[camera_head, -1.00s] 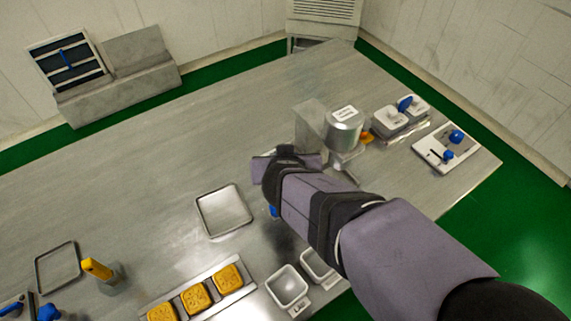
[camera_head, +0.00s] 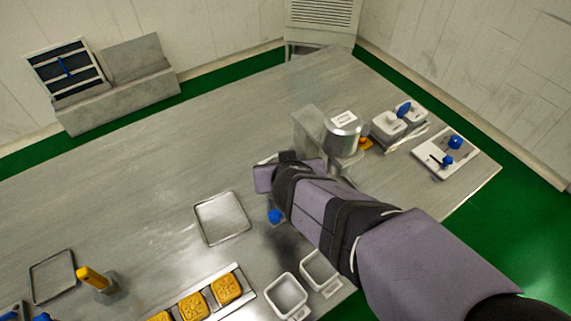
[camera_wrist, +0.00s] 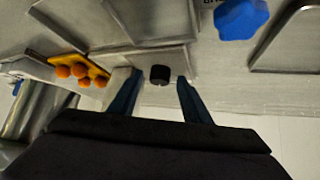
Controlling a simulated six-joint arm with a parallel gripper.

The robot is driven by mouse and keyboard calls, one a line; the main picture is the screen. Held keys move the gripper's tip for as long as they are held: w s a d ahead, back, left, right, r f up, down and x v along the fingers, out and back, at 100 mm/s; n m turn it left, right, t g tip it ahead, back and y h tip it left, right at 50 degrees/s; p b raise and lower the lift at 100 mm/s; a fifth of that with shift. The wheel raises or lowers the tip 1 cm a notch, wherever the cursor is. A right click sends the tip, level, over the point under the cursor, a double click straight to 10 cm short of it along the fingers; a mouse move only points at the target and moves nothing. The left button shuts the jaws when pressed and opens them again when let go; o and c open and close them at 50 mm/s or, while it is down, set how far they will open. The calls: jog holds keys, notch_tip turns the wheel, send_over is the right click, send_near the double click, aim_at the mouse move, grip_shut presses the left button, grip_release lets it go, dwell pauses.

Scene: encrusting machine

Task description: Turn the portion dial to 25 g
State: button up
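A blue lobed knob (camera_wrist: 240,18) shows at the top of the wrist view, with partly cut-off lettering beside it. A blue knob (camera_head: 274,216) also shows beside my arm in the head view. No 25 g mark is readable, and I cannot tell which knob is the portion dial. My gripper (camera_wrist: 158,97) has its two blue fingers apart with nothing between the tips. A small black cylindrical piece (camera_wrist: 160,75) lies just beyond the gap. In the head view my arm hides the gripper's fingers. The machine's silver hopper (camera_head: 342,135) stands behind my wrist.
A white panel (camera_head: 432,165) with blue knobs and lidded white containers (camera_head: 388,127) stand at the right. An empty square tray (camera_head: 200,222), two white tubs (camera_head: 285,293) and yellow moulded pieces (camera_head: 227,288) lie in front. The table's left middle is clear.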

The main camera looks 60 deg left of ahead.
jog(key=shift+r, duration=0.1)
jog(key=shift+v, duration=3.6)
jog(key=shift+p, duration=0.4)
jog(key=n+p, duration=0.5)
jog(key=n, duration=0.5)
jog(key=s+n+t+h+p, duration=0.1)
jog(key=n+p, duration=0.5)
jog(key=n, duration=0.4)
jog(key=a+n+t+p, duration=0.1)
jog(key=n+p, duration=0.5)
jog(key=n, duration=0.5)
jog(key=shift+s+a+h, duration=0.1)
jog(key=shift+s+h, duration=0.15)
jog(key=shift+h, duration=0.15)
